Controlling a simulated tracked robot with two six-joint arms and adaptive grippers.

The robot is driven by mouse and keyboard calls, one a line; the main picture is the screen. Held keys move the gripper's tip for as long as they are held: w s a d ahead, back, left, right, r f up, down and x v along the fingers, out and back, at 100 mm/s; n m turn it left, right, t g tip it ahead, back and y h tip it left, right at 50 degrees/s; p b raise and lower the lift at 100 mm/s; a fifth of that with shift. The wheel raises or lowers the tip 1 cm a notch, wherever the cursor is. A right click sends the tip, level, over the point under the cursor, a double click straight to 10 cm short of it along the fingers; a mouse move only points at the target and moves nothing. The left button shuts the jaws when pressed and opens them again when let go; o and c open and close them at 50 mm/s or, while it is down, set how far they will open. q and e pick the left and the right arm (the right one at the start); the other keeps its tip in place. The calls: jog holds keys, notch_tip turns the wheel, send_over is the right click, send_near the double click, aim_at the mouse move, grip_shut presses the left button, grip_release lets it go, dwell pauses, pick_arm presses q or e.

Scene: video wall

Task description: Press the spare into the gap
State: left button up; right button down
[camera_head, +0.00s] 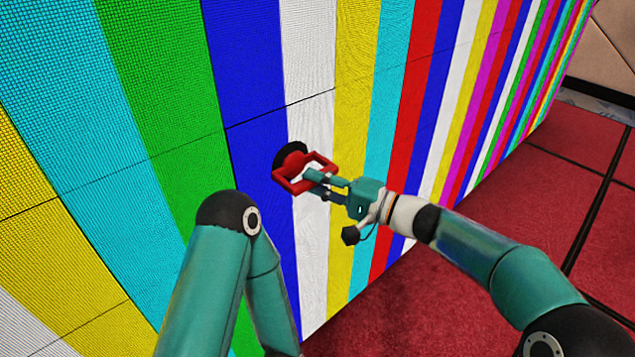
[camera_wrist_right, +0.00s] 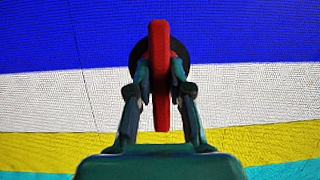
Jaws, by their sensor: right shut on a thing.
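A red handle (camera_head: 301,173) with a black round cup (camera_head: 290,157) is at the video wall (camera_head: 260,50), over the border of a blue and a white stripe. My right gripper (camera_head: 312,180) is shut on the red handle. In the right wrist view the handle (camera_wrist_right: 160,75) stands upright between the two fingers, with the black cup (camera_wrist_right: 184,52) behind it. The cup looks to be against the wall face. I cannot make out the spare as a separate piece, and no open gap shows. My left gripper is out of view; only my left arm's elbow shows.
The wall carries bright vertical stripes and thin dark panel seams, and runs away to the upper right. A red floor (camera_head: 440,300) with dark lines is clear at the right. A beige wall (camera_head: 615,45) stands at the far right.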

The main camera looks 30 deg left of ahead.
jog(key=shift+r+b, duration=0.25)
jog(key=shift+b, duration=0.1)
dwell(0.7)
jog(key=shift+s+d+f+b, duration=0.1)
jog(key=shift+s+d+b, duration=0.1)
jog(key=shift+d+b, duration=0.3)
jog(key=shift+s+d+f+b, duration=0.1)
jog(key=shift+s+d+b, duration=0.1)
jog(key=shift+d+b, duration=0.25)
dwell(0.4)
jog(key=shift+s+d+b, duration=0.3)
jog(key=shift+d+b, duration=0.5)
jog(key=shift+s+d+b, duration=0.3)
jog(key=shift+d+b, duration=0.5)
jog(key=shift+s+d+b, duration=0.25)
jog(key=shift+d+b, duration=0.2)
jog(key=shift+d, duration=0.15)
jog(key=shift+s+d+b, duration=0.2)
jog(key=shift+d+b, duration=0.2)
jog(key=shift+d, duration=0.15)
